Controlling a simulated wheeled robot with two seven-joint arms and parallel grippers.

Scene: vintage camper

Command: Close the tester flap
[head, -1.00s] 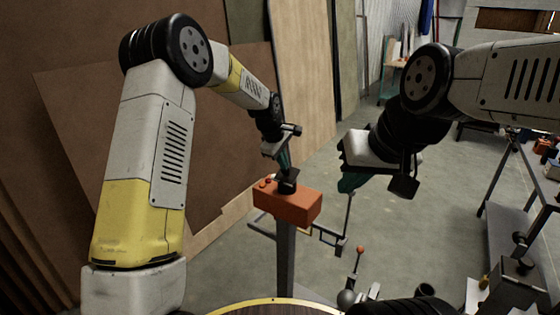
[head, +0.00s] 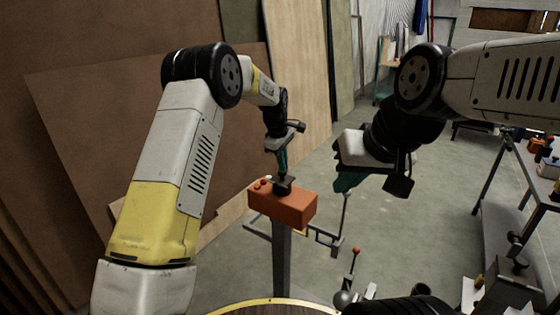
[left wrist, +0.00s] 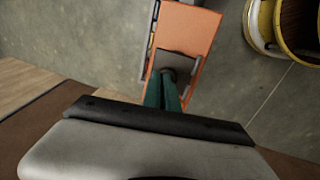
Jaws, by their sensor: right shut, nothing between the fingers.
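The tester is an orange box (head: 290,207) on a grey post, with small red buttons at its left end. A dark plate, seemingly the flap (head: 289,180), is at its top above a black round part. In the left wrist view the orange box (left wrist: 193,28) carries the dark plate (left wrist: 178,64). My left gripper (head: 282,168) points down at the plate, its teal fingers (left wrist: 168,80) close together. The fingertips overlap the plate; I cannot tell whether they touch it or how far the flap is open. My right gripper (head: 345,184) is shut and empty, right of the tester.
Brown and pale boards (head: 300,75) lean behind the tester. A round table edge (head: 270,303) is at the bottom. A metal bench (head: 490,200) stands at right.

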